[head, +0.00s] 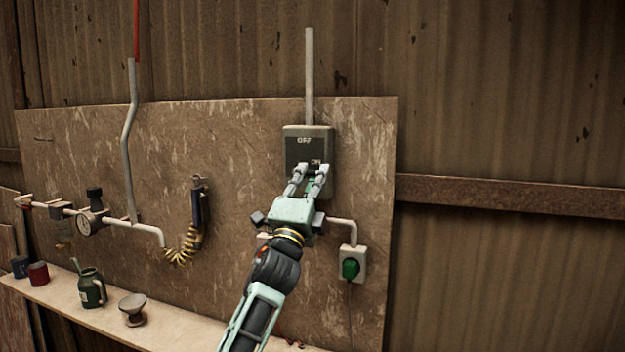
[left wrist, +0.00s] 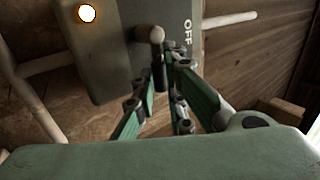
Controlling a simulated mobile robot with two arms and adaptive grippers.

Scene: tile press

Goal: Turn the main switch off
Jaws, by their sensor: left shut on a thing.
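The main switch is a grey-green box (head: 293,152) on the wooden board, marked OFF near its top and ON lower down. My left gripper (head: 310,168) is at the lower part of the box, by the ON mark. In the left wrist view its green fingers (left wrist: 166,76) are shut on the lever. The fingers hide the lever in the head view. My right gripper is not in view.
A socket with a green plug (head: 350,268) is below right of the box. A gauge (head: 86,222) on pipework and a hanging tool with a coiled yellow hose (head: 183,246) are to the left. A shelf (head: 180,325) below holds a green jug (head: 92,288) and cups.

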